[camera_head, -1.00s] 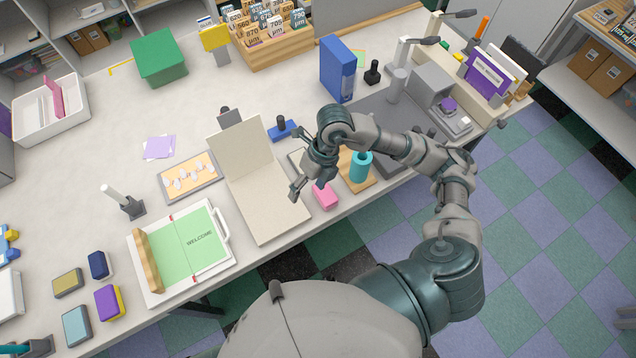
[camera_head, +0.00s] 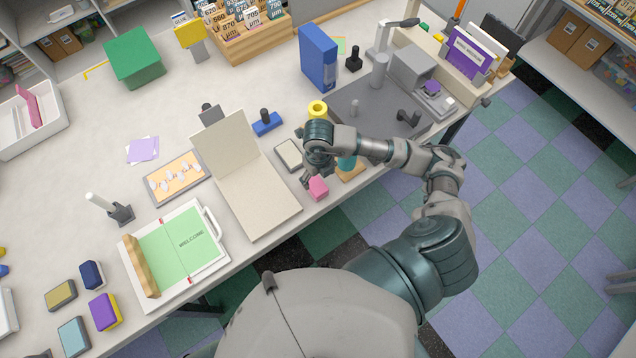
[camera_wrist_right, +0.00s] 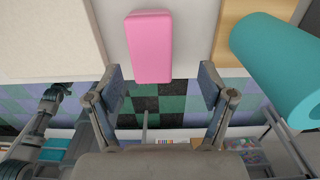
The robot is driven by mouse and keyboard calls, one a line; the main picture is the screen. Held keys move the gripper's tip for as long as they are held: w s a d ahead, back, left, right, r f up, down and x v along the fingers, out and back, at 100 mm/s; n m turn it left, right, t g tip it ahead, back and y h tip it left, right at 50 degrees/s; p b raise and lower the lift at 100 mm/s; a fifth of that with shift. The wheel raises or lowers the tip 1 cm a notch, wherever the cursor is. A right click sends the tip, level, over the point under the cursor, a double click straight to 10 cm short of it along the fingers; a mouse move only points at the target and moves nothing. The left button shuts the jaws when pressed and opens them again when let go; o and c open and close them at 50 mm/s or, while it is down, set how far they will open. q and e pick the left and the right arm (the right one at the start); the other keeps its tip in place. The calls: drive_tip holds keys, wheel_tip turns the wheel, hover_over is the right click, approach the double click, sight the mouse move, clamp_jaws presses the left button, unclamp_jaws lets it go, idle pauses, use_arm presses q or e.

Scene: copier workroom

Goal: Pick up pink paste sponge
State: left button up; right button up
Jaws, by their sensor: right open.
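The pink paste sponge (camera_head: 318,188) is a small pink block on the table near its front edge. In the right wrist view the sponge (camera_wrist_right: 150,45) lies ahead of the fingertips, roughly centred between them. My right gripper (camera_wrist_right: 165,85) is open and empty, with its two fingers apart. In the head view my right gripper (camera_head: 308,180) is beside and above the sponge, and my wrist partly covers it. I cannot tell whether a finger touches the sponge. My left gripper does not show in the head view.
A teal cylinder (camera_wrist_right: 285,65) on a wooden base (camera_head: 352,172) stands close to the right of the sponge. A beige open folder (camera_head: 262,205) lies to its left. A grey-topped pad (camera_head: 288,155) lies behind it. The table's front edge is close.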

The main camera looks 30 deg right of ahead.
sight(313, 183)
drive_tip(key=f, duration=0.1)
drive_tip(key=a+f, duration=0.1)
drive_tip(key=f, duration=0.1)
drive_tip(key=shift+w+a+f, duration=0.2)
drive_tip(key=shift+a+f, duration=0.1)
drive_tip(key=shift+f, duration=0.05)
drive_tip(key=shift+a+f, duration=0.15)
drive_tip(key=shift+f, duration=0.2)
drive_tip(key=shift+d, duration=0.3)
drive_tip(key=shift+c, duration=0.2)
drive_tip(key=shift+d+f, duration=0.15)
drive_tip(key=shift+d, duration=0.35)
drive_tip(key=c, duration=1)
drive_tip(key=shift+a, duration=0.5)
drive_tip(key=shift+a+r, duration=0.1)
drive_tip(key=shift+r, duration=0.65)
wheel_tip(313, 183, up, 2)
drive_tip(key=shift+r, duration=0.1)
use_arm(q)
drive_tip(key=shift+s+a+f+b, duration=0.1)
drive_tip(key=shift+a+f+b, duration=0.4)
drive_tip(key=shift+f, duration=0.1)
use_arm(e)
drive_tip(key=s+a+r, duration=0.1)
drive_tip(key=s+a, duration=0.8)
drive_tip(key=a, duration=0.4)
drive_tip(key=shift+r, duration=0.3)
